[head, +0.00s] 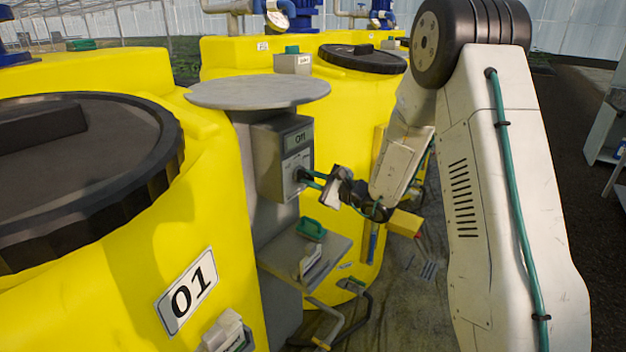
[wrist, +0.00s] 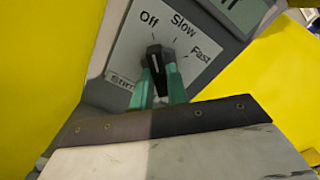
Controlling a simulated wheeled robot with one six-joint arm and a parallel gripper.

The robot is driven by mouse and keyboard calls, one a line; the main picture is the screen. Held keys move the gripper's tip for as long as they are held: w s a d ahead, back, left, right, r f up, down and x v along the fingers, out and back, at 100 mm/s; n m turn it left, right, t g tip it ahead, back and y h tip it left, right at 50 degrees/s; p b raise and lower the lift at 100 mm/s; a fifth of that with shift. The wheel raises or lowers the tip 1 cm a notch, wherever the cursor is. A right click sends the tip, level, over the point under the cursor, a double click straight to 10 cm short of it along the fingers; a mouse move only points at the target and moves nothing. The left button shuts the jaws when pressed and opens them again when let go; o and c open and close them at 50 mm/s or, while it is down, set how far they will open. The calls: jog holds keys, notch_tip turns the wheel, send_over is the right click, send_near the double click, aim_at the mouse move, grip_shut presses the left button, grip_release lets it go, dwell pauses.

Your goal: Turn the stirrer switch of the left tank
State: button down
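The left tank (head: 190,170) is yellow with a black lid and an "01" plate. A grey control box (head: 268,160) stands beside it, with a small dark label whose text I cannot read surely. The stirrer switch (wrist: 155,58) is a black knob with a white line on a pale dial marked Off, Slow and Fast. The line points roughly at Off. My gripper (wrist: 160,75) has its green fingertips on both sides of the knob, with no clear gap visible. In the head view my gripper (head: 306,180) reaches the box front from the right.
A round grey plate (head: 258,91) sits above the box. A grey shelf (head: 285,258) below carries a green-handled object (head: 312,229). A second yellow tank (head: 345,120) with a black lid stands behind. Open floor lies to the right.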

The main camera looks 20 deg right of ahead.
dwell(0.3)
jog(key=m, duration=0.4)
jog(key=shift+m, duration=2.3)
jog(key=c, duration=1.4)
grip_release()
jog(key=shift+o, duration=0.2)
jog(key=v, duration=0.7)
jog(key=shift+s+d, duration=0.25)
jog(key=shift+d, duration=0.05)
